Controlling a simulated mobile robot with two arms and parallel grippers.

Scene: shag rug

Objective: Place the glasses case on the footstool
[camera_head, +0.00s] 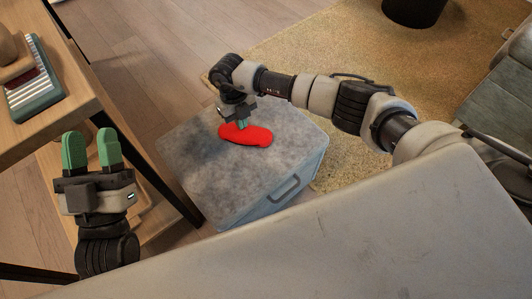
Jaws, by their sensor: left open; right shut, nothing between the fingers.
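The red glasses case (252,137) lies on the grey top of the footstool (205,165), near its middle. My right gripper (242,122) is just above the case's far edge, pointing down, its green fingers shut and empty. Whether the fingertips touch the case cannot be told. My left gripper (91,150) is at the left, its two green fingers open and empty, beside the wooden shelf unit and away from the footstool.
A wooden shelf unit (62,120) stands at the left with several objects on top. A tan shag rug (320,45) lies behind the footstool. A dark round object (413,10) stands at the top right. A grey sofa-like piece (500,95) is at the right edge.

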